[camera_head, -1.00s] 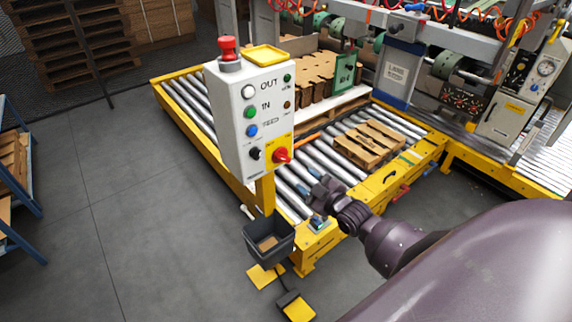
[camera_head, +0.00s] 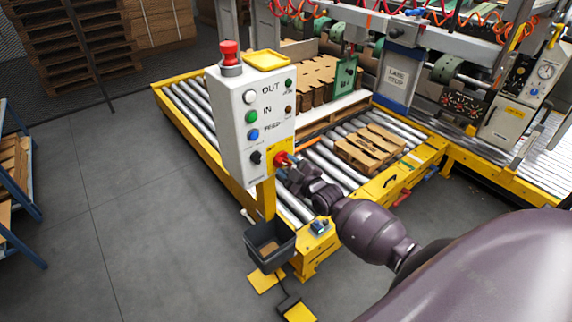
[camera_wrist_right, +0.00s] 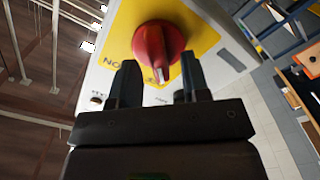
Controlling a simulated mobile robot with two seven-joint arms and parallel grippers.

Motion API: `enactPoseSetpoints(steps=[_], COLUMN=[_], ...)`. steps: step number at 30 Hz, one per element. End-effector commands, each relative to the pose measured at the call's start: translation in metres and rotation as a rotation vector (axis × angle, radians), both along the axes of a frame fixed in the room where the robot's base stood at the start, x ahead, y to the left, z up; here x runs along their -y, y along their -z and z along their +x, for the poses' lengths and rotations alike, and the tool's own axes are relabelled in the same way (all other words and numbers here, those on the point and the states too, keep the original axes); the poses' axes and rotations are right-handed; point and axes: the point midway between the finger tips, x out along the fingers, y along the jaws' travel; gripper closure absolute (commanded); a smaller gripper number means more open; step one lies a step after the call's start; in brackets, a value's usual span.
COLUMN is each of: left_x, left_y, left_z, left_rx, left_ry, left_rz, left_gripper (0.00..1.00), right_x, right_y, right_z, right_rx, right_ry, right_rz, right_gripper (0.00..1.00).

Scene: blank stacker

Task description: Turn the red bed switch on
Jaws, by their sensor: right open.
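The red rotary switch (camera_head: 281,158) sits on a yellow plate at the lower right of the white control box (camera_head: 238,130) in the head view. In the right wrist view the red switch (camera_wrist_right: 158,48) is large, with a pale mark on its handle. My right gripper (camera_head: 288,166) is right at the switch and partly covers it in the head view. In the wrist view the right gripper (camera_wrist_right: 158,82) is open, its two dark fingers apart on either side below the knob. I cannot tell whether they touch it. My left gripper is not in view.
The box also carries a red mushroom button (camera_head: 230,54) on top and several coloured buttons. A dark bin (camera_head: 270,252) hangs below it. A roller conveyor (camera_head: 185,100) with a wooden pallet (camera_head: 368,146) lies behind.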

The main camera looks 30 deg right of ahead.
Motion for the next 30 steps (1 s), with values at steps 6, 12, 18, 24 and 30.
enactPoseSetpoints(steps=[6, 12, 18, 24, 30], left_x=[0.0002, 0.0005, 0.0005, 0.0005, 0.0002], left_y=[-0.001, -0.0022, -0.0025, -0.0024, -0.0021], left_z=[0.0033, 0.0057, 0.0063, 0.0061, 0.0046], left_rx=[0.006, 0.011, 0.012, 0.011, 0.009], left_ry=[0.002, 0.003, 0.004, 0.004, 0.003], left_rz=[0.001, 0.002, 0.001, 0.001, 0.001], left_gripper=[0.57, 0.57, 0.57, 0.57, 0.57], right_x=[-0.0008, -0.0009, -0.0009, -0.0009, -0.0007], right_y=[-0.0003, -0.0005, -0.0003, -0.0003, -0.0005], right_z=[0.0117, 0.0126, 0.0124, 0.0123, 0.0122], right_rx=[0.0, 0.001, 0.0, 0.0, -0.001], right_ry=[0.0, 0.001, 0.0, 0.0, 0.0], right_rz=[-0.001, -0.001, -0.001, -0.001, 0.011], right_gripper=[0.57, 0.57, 0.76, 1.0, 1.0])
